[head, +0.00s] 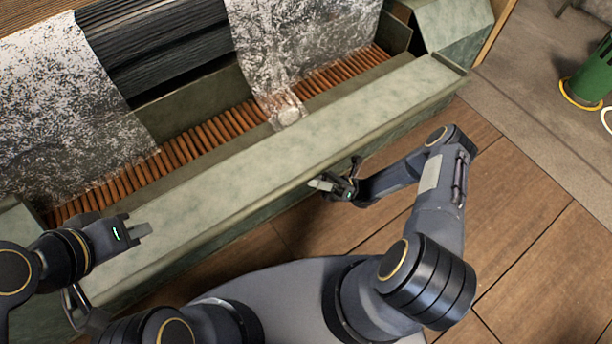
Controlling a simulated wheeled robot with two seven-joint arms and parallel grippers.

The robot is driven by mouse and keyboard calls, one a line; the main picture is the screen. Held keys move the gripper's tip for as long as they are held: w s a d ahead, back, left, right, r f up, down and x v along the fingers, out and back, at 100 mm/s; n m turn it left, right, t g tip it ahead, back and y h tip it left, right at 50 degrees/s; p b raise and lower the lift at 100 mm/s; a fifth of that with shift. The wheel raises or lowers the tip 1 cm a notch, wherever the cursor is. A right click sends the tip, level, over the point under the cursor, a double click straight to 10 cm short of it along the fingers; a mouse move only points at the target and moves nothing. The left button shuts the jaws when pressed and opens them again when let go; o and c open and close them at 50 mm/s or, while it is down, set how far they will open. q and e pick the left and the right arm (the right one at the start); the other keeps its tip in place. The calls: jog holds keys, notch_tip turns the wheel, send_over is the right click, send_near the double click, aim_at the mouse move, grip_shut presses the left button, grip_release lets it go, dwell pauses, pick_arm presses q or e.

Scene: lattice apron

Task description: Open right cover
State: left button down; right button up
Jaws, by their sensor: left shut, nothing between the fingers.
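The right cover (300,45) is a mottled, silvery, see-through sheet at the top middle. It slopes down over the row of brown slats, and a pale, shiny piece (288,112) sits at its lower end near the green beam. It looks closed over the slats. My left gripper (142,230) is shut and empty over the left part of the beam, well away from the right cover. My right gripper (334,172) is in front of the beam, below and right of the pale piece. Its fingers look spread apart, with nothing between them, and it does not touch the cover.
A similar left cover (60,100) lies at the upper left, with a dark ribbed panel (155,45) between the two. The long green beam (370,108) runs between me and the covers. A green cylinder (590,80) stands far right. Wooden floor (530,210) is clear at right.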

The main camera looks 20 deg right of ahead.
jog(key=w+b+v, duration=0.1)
jog(key=b+v, duration=0.7)
jog(key=v, duration=0.1)
jog(key=shift+w+a+f, duration=0.25)
jog(key=shift+w+f, duration=0.05)
jog(key=shift+f, duration=0.05)
dwell(0.4)
jog(key=shift+b, duration=0.45)
